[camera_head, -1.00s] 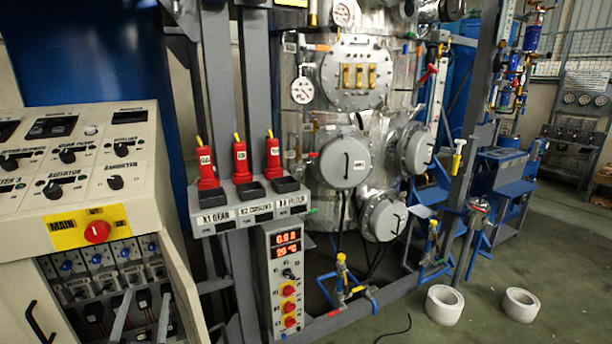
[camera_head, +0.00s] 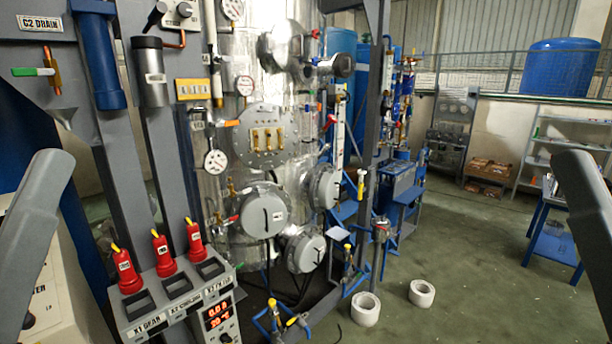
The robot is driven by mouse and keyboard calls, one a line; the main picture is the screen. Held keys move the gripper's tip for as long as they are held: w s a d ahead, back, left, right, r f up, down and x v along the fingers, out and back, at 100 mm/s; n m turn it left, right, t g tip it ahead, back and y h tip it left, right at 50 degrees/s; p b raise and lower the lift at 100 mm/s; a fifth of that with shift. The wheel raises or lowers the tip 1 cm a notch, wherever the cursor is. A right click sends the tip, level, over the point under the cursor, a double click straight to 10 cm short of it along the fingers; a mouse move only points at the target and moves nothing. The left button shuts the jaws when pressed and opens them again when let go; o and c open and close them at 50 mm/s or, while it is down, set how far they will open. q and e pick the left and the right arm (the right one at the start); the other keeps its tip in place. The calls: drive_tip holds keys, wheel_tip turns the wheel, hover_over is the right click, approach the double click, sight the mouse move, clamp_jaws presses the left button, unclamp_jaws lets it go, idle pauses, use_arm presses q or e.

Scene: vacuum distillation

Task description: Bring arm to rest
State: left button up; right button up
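Two grey arm links of mine rise at the left and right edges of the head view. No gripper shows, so I cannot see whether either is open or shut. Neither link touches anything that I can see. The metal distillation vessel (camera_head: 229,184) stands at centre left with round covers and gauges. In front of it, several red plugs with yellow tips, such as the middle one (camera_head: 163,255), stand in a grey socket rack (camera_head: 128,318) at the lower left.
A blue table (camera_head: 552,248) and shelves (camera_head: 560,140) stand at the right. The green floor (camera_head: 470,250) between is mostly clear.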

use_arm(q)
wheel_tip(320, 180, up, 19)
drive_tip(key=p, duration=1.5)
drive_tip(key=shift+r+p, duration=0.15)
drive_tip(key=shift+p, duration=0.2)
drive_tip(key=shift+o, duration=1.1)
drive_tip(key=shift+f, duration=0.2)
drive_tip(key=shift+o, duration=1.3)
use_arm(e)
wheel_tip(320, 180, up, 19)
